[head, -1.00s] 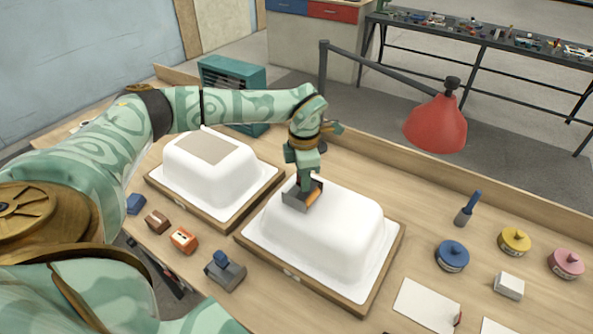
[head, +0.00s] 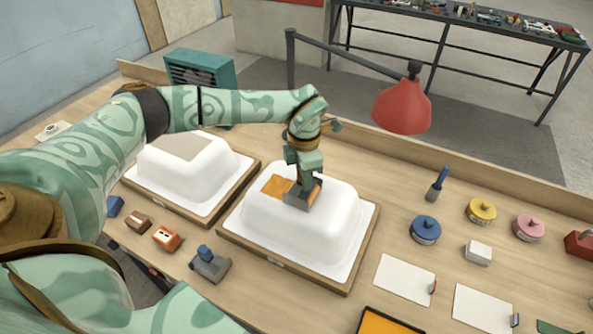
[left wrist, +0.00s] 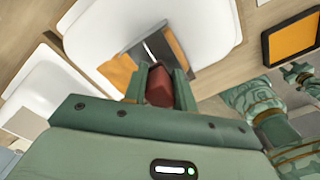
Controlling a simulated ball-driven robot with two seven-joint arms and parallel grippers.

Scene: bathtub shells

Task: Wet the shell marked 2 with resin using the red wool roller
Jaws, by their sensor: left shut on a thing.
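Two white shells sit on wooden boards. The left shell (head: 215,165) has a beige patch on top; the right shell (head: 325,225) has an orange patch (head: 276,186). I cannot read the board labels, so which is marked 2 is unclear. My right gripper (left wrist: 303,76) shows small at the right there.
An orange-filled tray (head: 388,322) lies at the front edge. Blue (head: 425,229), yellow (head: 481,210) and pink (head: 528,227) cans stand right. White sheets (head: 405,274) lie in front. A red lamp (head: 402,106) hangs behind the shells. Several small blocks (head: 166,237) line the left front.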

